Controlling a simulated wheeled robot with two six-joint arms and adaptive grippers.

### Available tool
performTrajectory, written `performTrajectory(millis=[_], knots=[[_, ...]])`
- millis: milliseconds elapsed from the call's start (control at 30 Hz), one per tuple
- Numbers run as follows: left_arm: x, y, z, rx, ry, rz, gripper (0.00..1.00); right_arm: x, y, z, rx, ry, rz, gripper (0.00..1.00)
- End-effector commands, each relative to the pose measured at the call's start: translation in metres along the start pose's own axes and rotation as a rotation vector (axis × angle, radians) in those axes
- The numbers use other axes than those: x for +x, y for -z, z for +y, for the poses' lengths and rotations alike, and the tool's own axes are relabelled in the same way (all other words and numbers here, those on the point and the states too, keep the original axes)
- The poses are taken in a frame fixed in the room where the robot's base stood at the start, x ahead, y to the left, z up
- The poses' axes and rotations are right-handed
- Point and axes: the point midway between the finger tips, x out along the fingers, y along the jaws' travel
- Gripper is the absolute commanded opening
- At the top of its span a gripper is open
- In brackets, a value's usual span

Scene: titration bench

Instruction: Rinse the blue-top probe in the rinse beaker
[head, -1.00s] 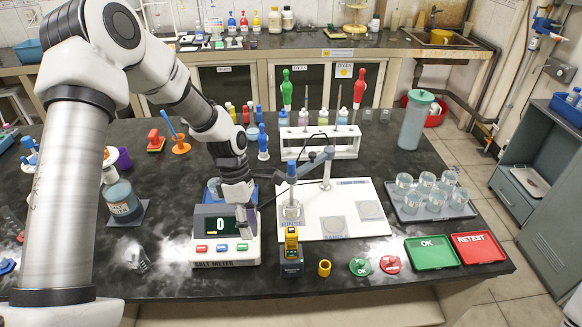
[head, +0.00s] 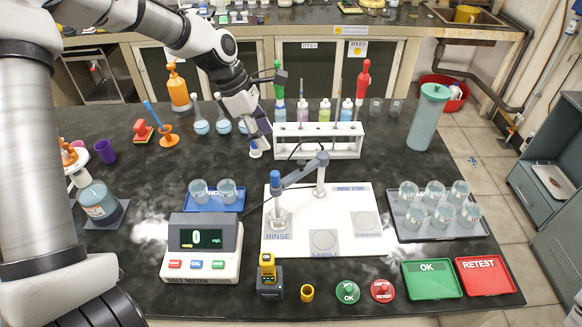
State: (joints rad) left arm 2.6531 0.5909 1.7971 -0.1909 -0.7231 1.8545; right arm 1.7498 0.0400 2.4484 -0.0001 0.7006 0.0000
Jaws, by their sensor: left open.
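The blue-top probe (head: 276,182) stands upright at the end of a grey jointed arm (head: 303,172) on the white stand plate. Its lower end is in the rinse beaker (head: 278,218), a small clear beaker on the spot marked RINSE. I cannot tell how deep the tip sits. My left gripper (head: 263,140) is open and well behind the probe, by the left end of the white tube rack (head: 318,140). A small white-based flask (head: 255,152) is just below its fingers; I cannot tell whether they touch. My right gripper is not in view.
The salt meter (head: 204,248) reads 0, left of the white plate. A blue tray (head: 214,199) with two beakers stands behind it. A grey tray (head: 435,225) of several beakers is at right. Green OK (head: 432,280) and red RETEST (head: 488,276) trays lie at front right.

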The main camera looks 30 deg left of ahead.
Motion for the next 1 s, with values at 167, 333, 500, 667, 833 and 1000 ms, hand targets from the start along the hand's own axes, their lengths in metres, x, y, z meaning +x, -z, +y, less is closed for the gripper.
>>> performTrajectory(millis=[167,333,500,667,833,1000], knots=[[0.039,0.016,0.0,0.0,0.0,0.0,0.51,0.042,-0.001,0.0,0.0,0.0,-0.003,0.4],[0.059,0.024,0.0,0.0,0.0,0.0,0.51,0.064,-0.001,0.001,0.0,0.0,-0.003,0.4],[0.066,0.024,0.0,0.0,0.002,0.001,0.51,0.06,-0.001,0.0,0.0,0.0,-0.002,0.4],[0.095,0.024,-0.001,-0.001,0.006,0.004,0.51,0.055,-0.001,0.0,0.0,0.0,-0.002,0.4],[0.125,0.024,-0.001,0.0,0.002,0.003,0.51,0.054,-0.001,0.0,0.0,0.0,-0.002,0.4],[0.135,0.024,0.0,0.0,-0.001,0.001,0.51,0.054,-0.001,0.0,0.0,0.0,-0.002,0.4]])
